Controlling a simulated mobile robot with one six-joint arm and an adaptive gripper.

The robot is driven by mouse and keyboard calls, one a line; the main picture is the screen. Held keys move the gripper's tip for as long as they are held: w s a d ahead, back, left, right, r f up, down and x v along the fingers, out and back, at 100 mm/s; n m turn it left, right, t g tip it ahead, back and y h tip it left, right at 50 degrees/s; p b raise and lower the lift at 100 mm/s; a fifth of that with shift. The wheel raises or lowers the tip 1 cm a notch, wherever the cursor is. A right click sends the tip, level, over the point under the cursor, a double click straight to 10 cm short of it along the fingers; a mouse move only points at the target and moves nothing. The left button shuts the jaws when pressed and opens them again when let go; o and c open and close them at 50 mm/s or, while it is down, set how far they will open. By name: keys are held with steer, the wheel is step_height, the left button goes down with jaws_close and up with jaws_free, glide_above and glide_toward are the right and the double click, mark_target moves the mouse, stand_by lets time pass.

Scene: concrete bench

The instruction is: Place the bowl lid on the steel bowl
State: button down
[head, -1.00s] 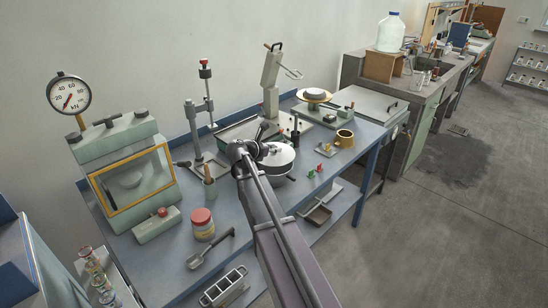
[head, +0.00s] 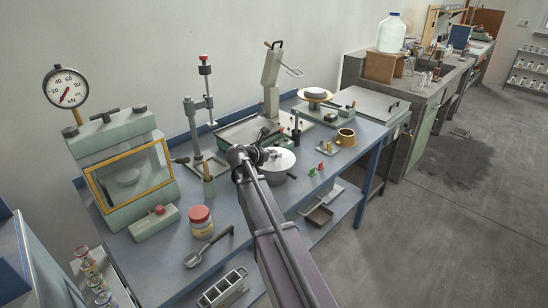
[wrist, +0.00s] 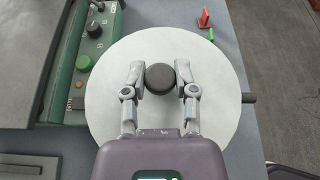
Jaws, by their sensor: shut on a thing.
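The bowl lid is a pale round disc (wrist: 115,85) with a dark knob (wrist: 160,78). My gripper (wrist: 160,77) is shut on this knob, one finger on each side. In the head view the lid (head: 283,158) appears over the steel bowl (head: 277,178), partly behind my arm. In the wrist view the lid hides nearly all of the bowl; a dark handle (wrist: 249,98) sticks out past its right edge. I cannot tell whether the lid touches the rim all round.
A green device with knobs (wrist: 88,50) lies left of the lid. A red-capped jar (head: 201,221) and scoop (head: 208,246) are at the front left.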

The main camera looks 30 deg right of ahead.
steer(key=shift+f+b, duration=0.4)
steer(key=shift+f, duration=0.05)
steer(key=shift+c, duration=2)
jaws_free()
steer(key=shift+r, duration=0.2)
steer(key=shift+r+p, duration=0.4)
steer(key=shift+p, duration=0.15)
steer(key=p+v, duration=0.4)
steer(key=v, duration=0.8)
steer(key=shift+f, duration=0.1)
